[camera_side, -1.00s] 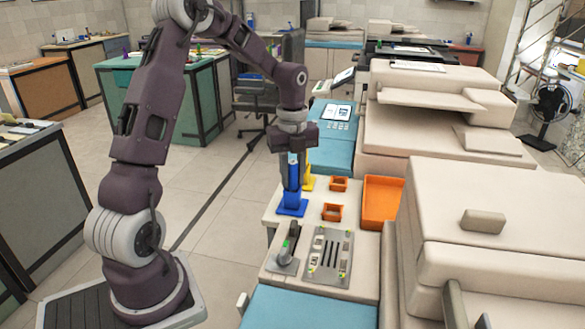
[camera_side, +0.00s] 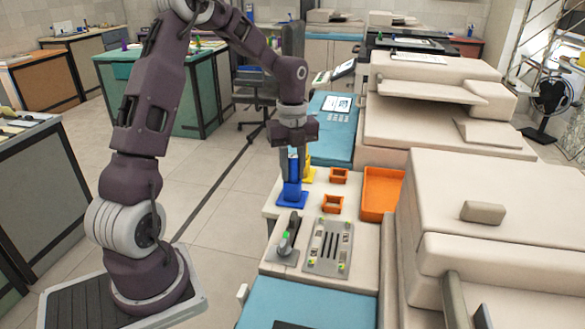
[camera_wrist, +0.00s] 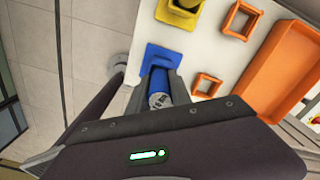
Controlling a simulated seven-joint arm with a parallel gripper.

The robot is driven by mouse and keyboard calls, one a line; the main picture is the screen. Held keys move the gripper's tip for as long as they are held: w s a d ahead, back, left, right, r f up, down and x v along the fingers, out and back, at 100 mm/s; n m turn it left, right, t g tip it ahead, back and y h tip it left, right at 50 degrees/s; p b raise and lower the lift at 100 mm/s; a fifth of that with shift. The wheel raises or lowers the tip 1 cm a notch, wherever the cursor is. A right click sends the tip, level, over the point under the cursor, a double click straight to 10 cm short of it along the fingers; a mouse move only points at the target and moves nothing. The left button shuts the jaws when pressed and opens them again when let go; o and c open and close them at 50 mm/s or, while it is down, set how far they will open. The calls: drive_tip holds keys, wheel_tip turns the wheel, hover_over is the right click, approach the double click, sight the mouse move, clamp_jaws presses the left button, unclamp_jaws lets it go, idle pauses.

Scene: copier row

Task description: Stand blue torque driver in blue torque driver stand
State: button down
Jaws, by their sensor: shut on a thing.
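The blue torque driver (camera_side: 293,166) is upright between the fingers of my gripper (camera_side: 293,178), which is shut on it. The blue stand (camera_side: 292,201), with a square base, is on the light counter directly below the driver. In the side view the driver and the stand's upright part line up and look joined, but the fingers hide the meeting point, so I cannot tell how deep the driver sits. In the wrist view the driver's end (camera_wrist: 160,99) shows between the fingers, with the blue base (camera_wrist: 165,57) just beyond it.
A yellow stand (camera_side: 308,174) is close behind the blue one. Two small orange holders (camera_side: 333,204) and an orange tray (camera_side: 380,193) lie to the right. A grey slotted plate (camera_side: 329,247) and a grey device (camera_side: 287,240) are in front. Beige copiers (camera_side: 500,230) line the right side.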

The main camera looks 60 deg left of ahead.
sight(293, 156)
drive_tip(key=c, duration=1.1)
unclamp_jaws()
drive_tip(key=shift+r, duration=0.1)
wheel_tip(293, 156, up, 7)
drive_tip(key=shift+d+f, duration=0.1)
drive_tip(key=s+d+r+n+t+y, duration=0.1)
drive_tip(key=s+d+r+n+t, duration=0.1)
drive_tip(key=s+d+r+n, duration=0.6)
drive_tip(key=s+d+n+t, duration=0.1)
drive_tip(key=s+d+n, duration=0.2)
drive_tip(key=s+n, duration=0.1)
drive_tip(key=s+d+n+t, duration=0.1)
drive_tip(key=s+d+n, duration=0.3)
drive_tip(key=s, duration=0.1)
drive_tip(key=s+d+n+t+h, duration=0.1)
drive_tip(key=s+d+n, duration=0.2)
drive_tip(key=s+n, duration=0.1)
drive_tip(key=shift+s+d+f+n+t, duration=0.3)
drive_tip(key=shift+s+d+n, duration=0.05)
drive_tip(key=shift+s+n, duration=0.05)
